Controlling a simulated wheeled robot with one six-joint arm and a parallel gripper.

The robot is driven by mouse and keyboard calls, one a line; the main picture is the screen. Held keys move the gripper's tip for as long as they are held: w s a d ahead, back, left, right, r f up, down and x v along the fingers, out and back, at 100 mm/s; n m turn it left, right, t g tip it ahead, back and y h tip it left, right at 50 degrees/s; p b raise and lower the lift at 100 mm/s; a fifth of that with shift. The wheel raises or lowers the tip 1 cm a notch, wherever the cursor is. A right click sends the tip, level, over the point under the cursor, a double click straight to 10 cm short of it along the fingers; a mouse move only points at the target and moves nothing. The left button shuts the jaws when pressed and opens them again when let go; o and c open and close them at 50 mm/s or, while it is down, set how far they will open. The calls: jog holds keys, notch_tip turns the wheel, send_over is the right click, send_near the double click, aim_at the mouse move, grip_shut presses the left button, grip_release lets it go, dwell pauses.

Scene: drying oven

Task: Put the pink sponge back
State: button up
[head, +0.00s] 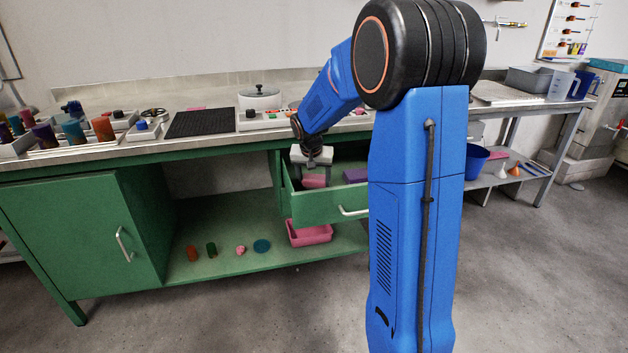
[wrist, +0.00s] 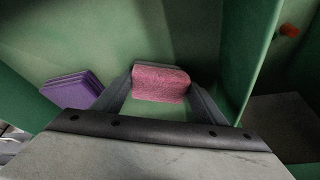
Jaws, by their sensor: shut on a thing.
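The pink sponge (wrist: 160,83) is between the two fingers of my gripper (wrist: 158,92) in the wrist view, and the gripper is shut on it. In the head view my gripper (head: 313,172) points down into the open green drawer (head: 330,206), with the pink sponge (head: 314,181) at its fingertips. The drawer floor shows just around the sponge; I cannot tell whether the sponge touches it. A purple stack of sponges (wrist: 73,90) lies in the drawer beside the gripper, apart from the pink sponge. It also shows in the head view (head: 356,175).
A pink bin (head: 309,233) stands on the lower shelf below the drawer, with several small items to its left. The bench top above holds a black mat (head: 201,122) and a white pot (head: 259,97). The drawer walls stand close around my gripper.

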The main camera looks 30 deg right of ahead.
jog(key=shift+f, duration=0.1)
jog(key=o, duration=1.2)
jog(key=v, duration=1.1)
jog(key=s+a+r+n, duration=0.2)
jog(key=s+a+r, duration=0.25)
jog(key=s, duration=0.45)
jog(key=s+a+f+n+y, duration=0.1)
jog(key=s+a+f+n, duration=0.1)
jog(key=s, duration=0.7)
jog(key=s+a+f+n+t, duration=0.1)
jog(key=s+a+f+n, duration=0.1)
jog(key=s+a, duration=0.3)
jog(key=s+a+f+n+y, duration=0.1)
jog(key=s+a, duration=0.3)
jog(key=s, duration=1)
jog(key=shift+a+f+n+t+y, duration=0.15)
jog(key=shift+f+n+t+y, duration=0.2)
jog(key=shift+f, duration=0.5)
